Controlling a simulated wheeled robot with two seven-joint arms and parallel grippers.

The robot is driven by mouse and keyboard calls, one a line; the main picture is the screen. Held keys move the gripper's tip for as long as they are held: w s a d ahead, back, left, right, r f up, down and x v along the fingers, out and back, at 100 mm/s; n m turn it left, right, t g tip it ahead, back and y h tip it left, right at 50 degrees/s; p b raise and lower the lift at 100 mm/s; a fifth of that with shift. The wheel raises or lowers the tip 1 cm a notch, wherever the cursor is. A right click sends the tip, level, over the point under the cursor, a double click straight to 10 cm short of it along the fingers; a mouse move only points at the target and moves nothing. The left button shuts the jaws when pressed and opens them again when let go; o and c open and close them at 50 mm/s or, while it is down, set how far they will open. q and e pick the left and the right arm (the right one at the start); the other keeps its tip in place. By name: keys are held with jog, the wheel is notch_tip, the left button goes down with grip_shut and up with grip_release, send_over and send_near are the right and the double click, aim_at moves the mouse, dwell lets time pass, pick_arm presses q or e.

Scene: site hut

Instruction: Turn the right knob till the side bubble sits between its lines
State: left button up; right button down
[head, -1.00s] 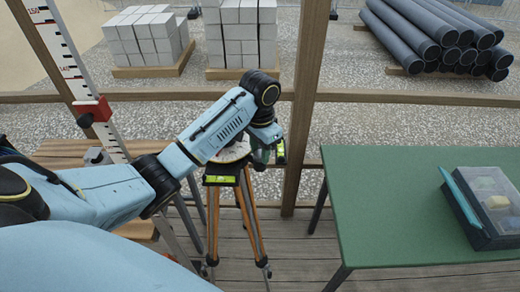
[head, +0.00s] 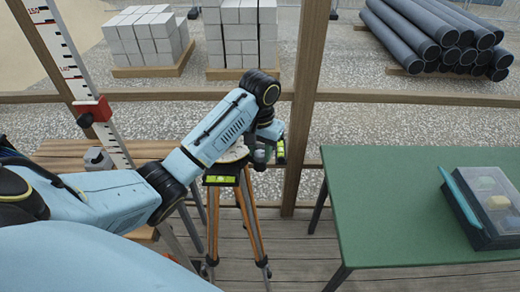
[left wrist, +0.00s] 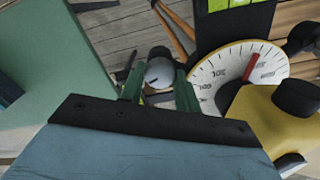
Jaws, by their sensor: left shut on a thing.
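My left gripper (left wrist: 158,88) is shut on a round grey knob (left wrist: 158,72) with a dark mark on its face, one green finger on each side. In the head view the left gripper (head: 262,156) is at the right side of the instrument on the tripod (head: 250,208), and the knob is hidden there. The side vial (head: 281,151) is a small yellow-green strip just right of the gripper; its bubble is too small to read. The front vial (head: 218,179) faces me, and part of it shows in the left wrist view (left wrist: 228,3). My right gripper is out of view.
A white dial (left wrist: 238,68) with a red pointer and a yellow instrument body (left wrist: 255,120) lie close right of the gripper. A wooden post (head: 303,100) rises behind the tripod.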

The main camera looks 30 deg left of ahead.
aim_at(260, 154)
pick_arm(q)
jog(key=shift+r, duration=0.1)
jog(key=o, duration=1)
jog(key=shift+w+a+r, duration=0.1)
jog(key=shift+r, duration=0.45)
notch_tip(260, 154, up, 12)
jog(key=shift+r, duration=0.1)
